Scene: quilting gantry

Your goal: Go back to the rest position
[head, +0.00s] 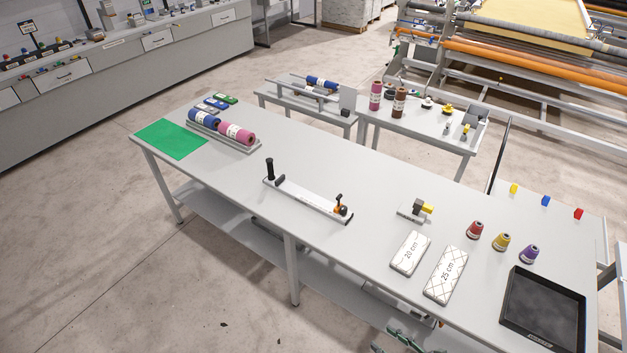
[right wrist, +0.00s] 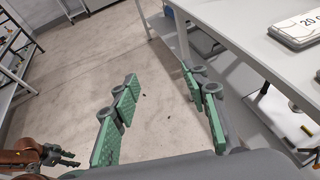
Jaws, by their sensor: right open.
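My right gripper (head: 398,343) shows only partly at the bottom edge of the head view, beside the front edge of the long grey table (head: 235,182) and low by its lower shelf. In the right wrist view the same gripper (right wrist: 162,95) has its two green-padded fingers wide apart. Nothing is between them, only bare floor beyond. The table edge runs to the right of the fingers, apart from them. My left gripper does not show in the head view.
On the table are a 20 cm template (head: 411,253), a 25 cm template (head: 446,275), a black tray (head: 510,311), thread cones (head: 475,230) and a bar with a black handle (head: 305,198). A table leg (head: 291,270) stands left of my gripper. The floor (head: 110,270) at left is clear.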

